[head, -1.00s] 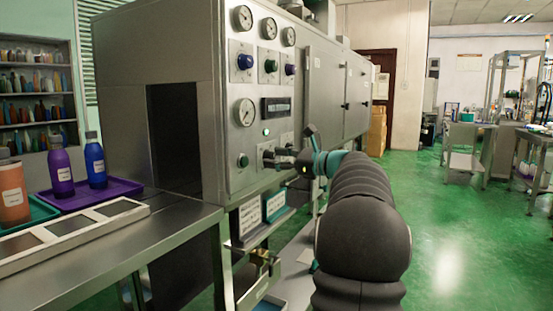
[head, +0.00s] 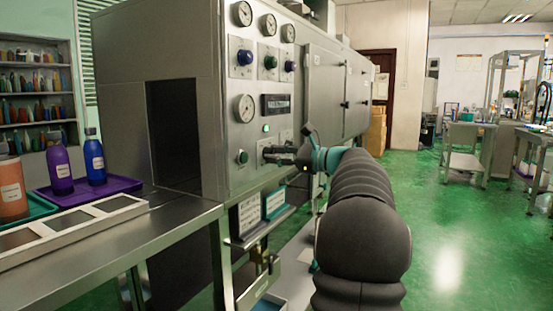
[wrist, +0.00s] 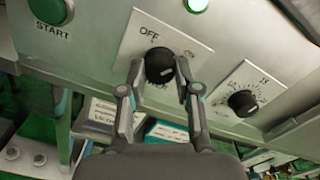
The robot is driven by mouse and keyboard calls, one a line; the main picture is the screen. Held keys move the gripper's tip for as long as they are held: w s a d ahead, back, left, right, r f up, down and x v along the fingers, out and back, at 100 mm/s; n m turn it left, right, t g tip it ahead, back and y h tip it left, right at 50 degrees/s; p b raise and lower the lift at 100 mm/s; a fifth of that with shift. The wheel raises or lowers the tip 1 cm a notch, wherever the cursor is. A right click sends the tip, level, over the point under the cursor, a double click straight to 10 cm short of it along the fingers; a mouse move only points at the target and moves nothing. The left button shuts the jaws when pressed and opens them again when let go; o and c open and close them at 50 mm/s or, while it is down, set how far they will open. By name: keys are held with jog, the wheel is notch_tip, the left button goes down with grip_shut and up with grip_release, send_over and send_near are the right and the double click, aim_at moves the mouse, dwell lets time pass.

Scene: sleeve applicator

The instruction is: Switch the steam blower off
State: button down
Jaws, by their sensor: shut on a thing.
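The black rotary knob (wrist: 160,64) sits on a pale plate (wrist: 130,45) on the steel machine panel. OFF is printed above the knob, and another label at its upper right is too blurred to read surely. A white mark shows on the knob's lower right part, away from OFF. My gripper (wrist: 159,70) is shut on the knob, one finger on each side. In the head view my gripper (head: 284,156) reaches the lower panel from the right and hides the knob there. A green lamp (wrist: 196,4) above the knob is lit; it also shows in the head view (head: 265,128).
A second black dial (wrist: 242,103) with a number scale is at the right. A green START button (wrist: 51,10) is at upper left. Gauges and coloured buttons fill the panel above. A steel table (head: 165,222) with bottles stands at the left. The green floor at right is open.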

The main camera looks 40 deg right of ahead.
jog(key=shift+f+n+b, duration=0.1)
jog(key=shift+n+b, duration=4.9)
jog(key=shift+n, duration=2.9)
jog(key=c, duration=0.8)
grip_release()
